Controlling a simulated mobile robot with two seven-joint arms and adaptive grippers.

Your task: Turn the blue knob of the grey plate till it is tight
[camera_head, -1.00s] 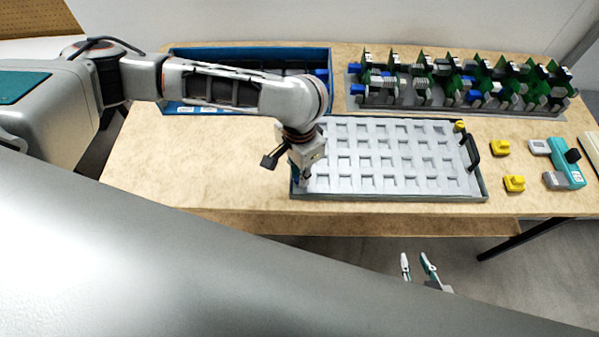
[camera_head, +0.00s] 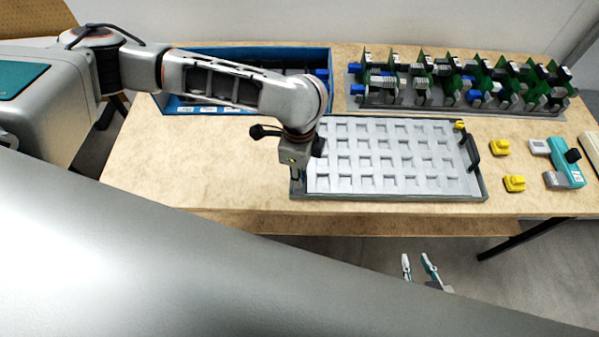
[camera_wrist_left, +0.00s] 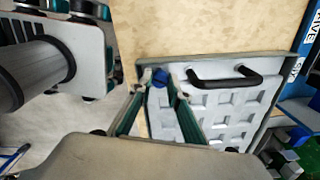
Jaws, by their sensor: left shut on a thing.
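The grey plate (camera_head: 388,197) lies on the table, a grid of pockets in its face. It also shows in the left wrist view (camera_wrist_left: 262,72). The blue knob (camera_wrist_left: 160,79) sits at a corner of the plate, beside a black handle (camera_wrist_left: 226,81). My left gripper (camera_wrist_left: 158,74) is shut on the knob, one finger on each side. In the head view my left wrist stands over the plate's left end and hides the knob and most of the fingers. My right gripper (camera_head: 420,268) is empty, its fingers apart, in front of the table.
A blue bin (camera_head: 215,109) stands behind the plate at left. A grey rack (camera_head: 440,108) of green boards stands behind it at right. Two yellow pieces (camera_head: 499,147) (camera_head: 514,183) and a teal device (camera_head: 568,163) lie to the right. The table's left part is clear.

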